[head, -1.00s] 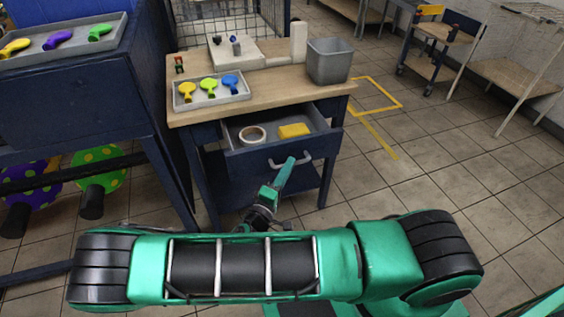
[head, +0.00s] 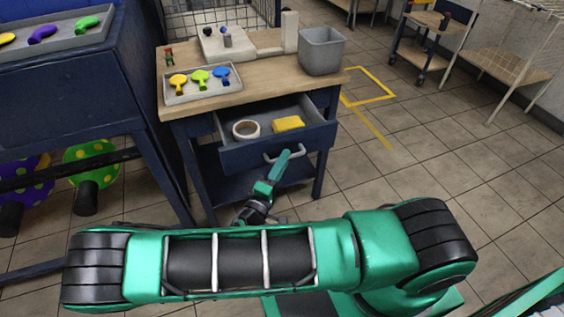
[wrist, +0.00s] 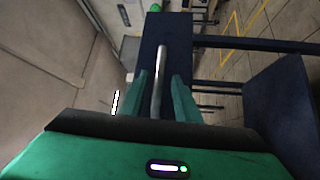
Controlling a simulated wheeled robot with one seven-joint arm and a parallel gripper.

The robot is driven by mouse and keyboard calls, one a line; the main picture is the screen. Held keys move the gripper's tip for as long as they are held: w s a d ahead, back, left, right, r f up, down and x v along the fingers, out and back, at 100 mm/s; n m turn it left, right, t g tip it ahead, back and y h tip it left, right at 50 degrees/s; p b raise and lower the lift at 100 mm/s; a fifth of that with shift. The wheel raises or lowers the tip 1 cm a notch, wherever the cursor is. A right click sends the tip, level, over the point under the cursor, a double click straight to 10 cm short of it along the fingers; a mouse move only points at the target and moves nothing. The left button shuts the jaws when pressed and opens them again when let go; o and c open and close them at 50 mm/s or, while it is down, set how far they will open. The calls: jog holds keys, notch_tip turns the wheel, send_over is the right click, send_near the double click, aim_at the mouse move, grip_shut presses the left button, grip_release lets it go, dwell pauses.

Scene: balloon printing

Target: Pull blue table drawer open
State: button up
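The blue table (head: 196,185) has a wooden top, and its drawer (head: 240,157) stands pulled out. A roll of tape (head: 246,129) and a yellow block (head: 288,123) lie inside it. The grey bar handle (head: 268,157) is on the drawer front. My gripper (head: 285,157) is at the handle and hides part of it. In the wrist view the handle (wrist: 160,70) runs between the two fingers of my gripper (wrist: 160,92), with a visible gap on each side. The fingers are apart and not closed on the handle.
A second blue table (head: 90,80) stands close on the left. The tiled floor (head: 400,180) to the right is clear.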

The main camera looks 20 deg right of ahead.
jog(key=v, duration=1)
jog(key=shift+a, duration=0.3)
jog(key=shift+s, duration=0.15)
jog(key=s+d+r+m+g+y, duration=0.1)
jog(key=d+r+m+g+y, duration=0.1)
jog(key=d+r+m+g, duration=0.5)
jog(key=s+d+r+m+g+y, duration=0.2)
jog(key=d+m+g, duration=0.1)
jog(key=d+g, duration=0.8)
jog(key=s+d+r+m+t+y, duration=0.2)
jog(key=s+d+r+y, duration=0.2)
jog(key=s+r, duration=0.3)
jog(key=s+d+r+m+t+y, duration=0.1)
jog(key=s+d+r+t+y, duration=0.1)
jog(key=s+d+r+y, duration=0.3)
jog(key=shift+s+r+m+y, duration=0.45)
jog(key=shift+s+r, duration=0.65)
jog(key=shift+s, duration=0.45)
